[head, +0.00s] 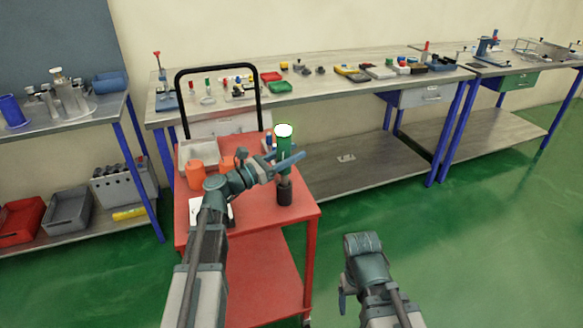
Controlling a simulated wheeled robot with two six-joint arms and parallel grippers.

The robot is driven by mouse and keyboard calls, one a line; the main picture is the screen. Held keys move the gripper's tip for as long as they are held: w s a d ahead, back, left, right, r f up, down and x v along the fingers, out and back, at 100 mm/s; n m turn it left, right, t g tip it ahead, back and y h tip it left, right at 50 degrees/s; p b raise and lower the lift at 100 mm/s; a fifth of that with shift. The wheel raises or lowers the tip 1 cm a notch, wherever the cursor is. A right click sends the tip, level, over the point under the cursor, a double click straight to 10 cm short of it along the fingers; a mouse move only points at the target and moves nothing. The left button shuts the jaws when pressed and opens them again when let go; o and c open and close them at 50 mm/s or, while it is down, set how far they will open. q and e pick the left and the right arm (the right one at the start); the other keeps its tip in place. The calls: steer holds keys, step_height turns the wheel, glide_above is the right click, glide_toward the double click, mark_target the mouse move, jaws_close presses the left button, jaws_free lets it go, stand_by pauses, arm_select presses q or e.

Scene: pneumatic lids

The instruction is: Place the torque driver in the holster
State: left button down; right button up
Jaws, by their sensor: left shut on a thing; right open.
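The torque driver (283,143) has a green handle with a white top and stands upright over the right part of the red cart's top. My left gripper (285,162) is shut on the driver around its lower part, and its fingers hide some of it. Directly below is a dark upright cylinder, which looks like the holster (284,195), standing on the cart. The driver's lower end lines up with it, but I cannot tell whether it is inside. My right gripper (363,250) is open and empty, low over the green floor to the right of the cart.
The red cart (301,209) also carries orange cups (196,173) and a pale tray (184,163) left of the driver. Its black handle (217,68) rises at the back. A long bench (330,95) with tools stands behind. The floor at right is clear.

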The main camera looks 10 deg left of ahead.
arm_select(q)
step_height(320, 180, down, 3)
steer(key=b, duration=0.3)
steer(key=shift+f, duration=0.15)
steer(key=shift+f, duration=0.1)
steer(key=shift+c, duration=1.8)
jaws_free()
